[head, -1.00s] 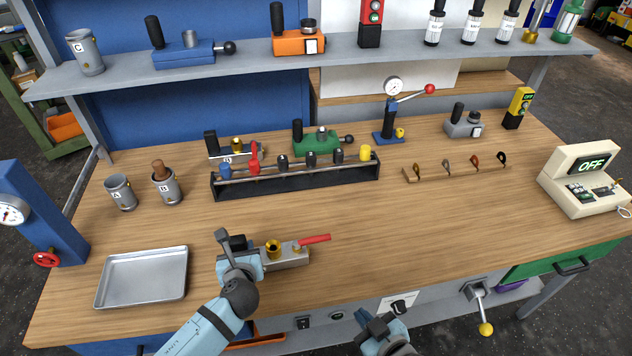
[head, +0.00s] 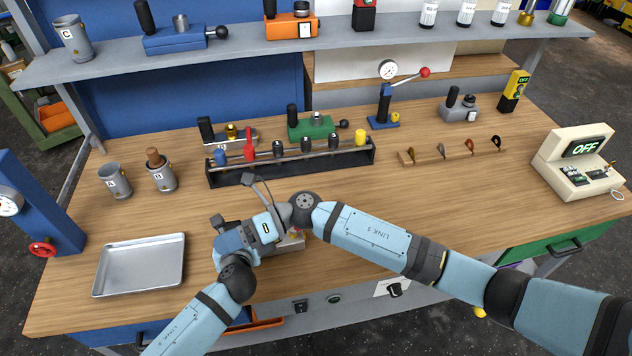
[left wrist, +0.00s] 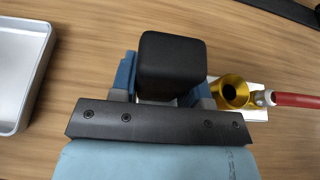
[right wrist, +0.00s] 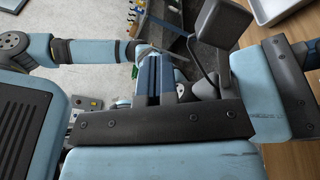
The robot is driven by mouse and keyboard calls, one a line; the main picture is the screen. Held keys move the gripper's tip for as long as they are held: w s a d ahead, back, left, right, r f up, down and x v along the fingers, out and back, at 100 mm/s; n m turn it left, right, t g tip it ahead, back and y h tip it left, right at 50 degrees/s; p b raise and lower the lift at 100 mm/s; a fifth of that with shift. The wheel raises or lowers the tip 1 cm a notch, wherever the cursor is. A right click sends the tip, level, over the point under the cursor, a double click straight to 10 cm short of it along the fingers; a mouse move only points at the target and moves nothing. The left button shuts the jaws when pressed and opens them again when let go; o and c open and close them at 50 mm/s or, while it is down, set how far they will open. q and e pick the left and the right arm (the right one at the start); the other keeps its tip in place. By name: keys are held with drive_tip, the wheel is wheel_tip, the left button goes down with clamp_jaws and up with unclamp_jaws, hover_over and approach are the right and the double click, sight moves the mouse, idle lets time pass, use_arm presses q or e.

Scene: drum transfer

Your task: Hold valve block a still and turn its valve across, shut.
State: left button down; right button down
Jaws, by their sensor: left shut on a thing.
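Valve block a shows best in the left wrist view as a pale body (left wrist: 255,115) with a black upright grip (left wrist: 172,65), a brass valve (left wrist: 232,92) and a red lever (left wrist: 295,99). The lever points right, along the block. My left gripper (left wrist: 165,92) is shut on the black grip, one finger on each side. In the head view the arms hide most of the block (head: 291,243). My right gripper (head: 266,228) is above the block, close beside the left hand. Its blue fingers (right wrist: 158,75) look close together in the right wrist view, with nothing seen between them.
A silver tray (head: 100,282) lies left of the block. A black rack (head: 335,163) with several coloured pieces stands behind the hands. Cups A (head: 115,182) and B (head: 163,178) stand at the left. The bench right of the rack's front is clear beneath my right arm.

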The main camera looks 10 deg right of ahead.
drive_tip(key=w+d+f+n+h, duration=0.2)
drive_tip(key=w+d+n+h, duration=0.3)
drive_tip(key=w+d+h, duration=0.35)
drive_tip(key=w+d+f+n+h, duration=0.1)
drive_tip(key=w+d+n+h, duration=0.35)
drive_tip(key=d+h, duration=0.6)
drive_tip(key=f, duration=0.3)
drive_tip(key=f+y, duration=0.1)
drive_tip(key=f, duration=0.2)
drive_tip(key=w+d+f+y, duration=0.1)
drive_tip(key=f, duration=0.2)
drive_tip(key=shift+t, duration=0.4)
drive_tip(key=shift+s, duration=0.15)
